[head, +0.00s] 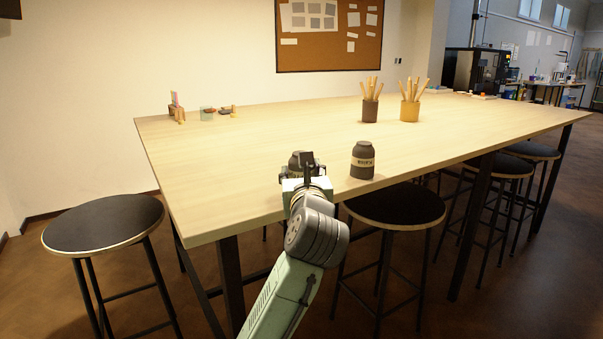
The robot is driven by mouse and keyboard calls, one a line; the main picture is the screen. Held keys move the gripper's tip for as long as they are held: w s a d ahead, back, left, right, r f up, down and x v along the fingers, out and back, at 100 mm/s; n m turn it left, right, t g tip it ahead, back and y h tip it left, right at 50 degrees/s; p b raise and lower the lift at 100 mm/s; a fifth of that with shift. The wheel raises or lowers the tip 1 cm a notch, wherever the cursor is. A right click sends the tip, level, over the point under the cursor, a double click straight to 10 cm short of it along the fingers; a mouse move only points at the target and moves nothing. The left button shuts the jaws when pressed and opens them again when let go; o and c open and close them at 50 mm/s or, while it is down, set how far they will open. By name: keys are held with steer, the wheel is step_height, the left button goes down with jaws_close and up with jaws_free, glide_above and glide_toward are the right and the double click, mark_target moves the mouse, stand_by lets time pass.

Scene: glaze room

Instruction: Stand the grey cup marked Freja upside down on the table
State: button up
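A dark grey rounded object (294,158), possibly the grey cup, shows at the near part of the table (230,160), mostly hidden behind my gripper (304,160). No name can be read on it, and I cannot tell which way up it is. My gripper is at the near edge of the table, in front of this object. Its dark fingers overlap the object, so I cannot tell whether they hold it or are open. A dark grey jar-shaped thing (362,149) with a pale lettered band stands just to the right; its lettering is too small to read surely.
Two pots of wooden tools, one dark (369,110) and one yellow (409,111), stand farther back. Small items and a pale glass (207,113) are at the far left. Black stools (395,205) surround the table. The left-middle tabletop is clear.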

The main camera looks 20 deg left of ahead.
steer(key=shift+f+b, duration=0.3)
steer(key=o, duration=1.2)
steer(key=shift+c, duration=0.2)
